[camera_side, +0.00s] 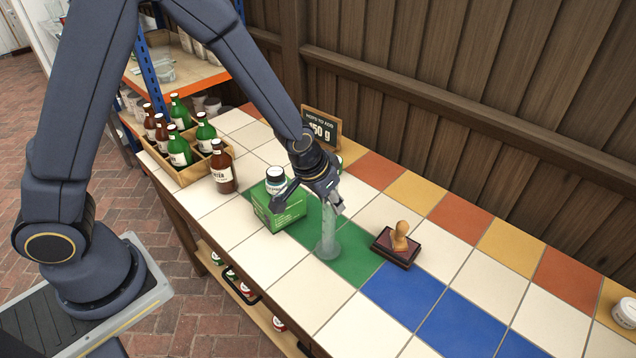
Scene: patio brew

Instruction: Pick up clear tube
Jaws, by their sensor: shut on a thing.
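The clear tube (328,240) is a see-through upright cylinder with a wider foot. It stands over the green tiles near the middle of the tiled counter. My gripper (331,208) points down at the tube's upper part and is shut on it. The gripper's fingers hide part of the tube's top. I cannot tell whether the tube's foot touches the tiles or is slightly above them.
Left of the tube is a green box (279,208) with a small dark-and-white jar (276,180) on it. A wooden stamp (398,240) on a dark base stands to the right. A brown bottle (222,168), a bottle crate (190,172) and a sign (321,127) stand farther back.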

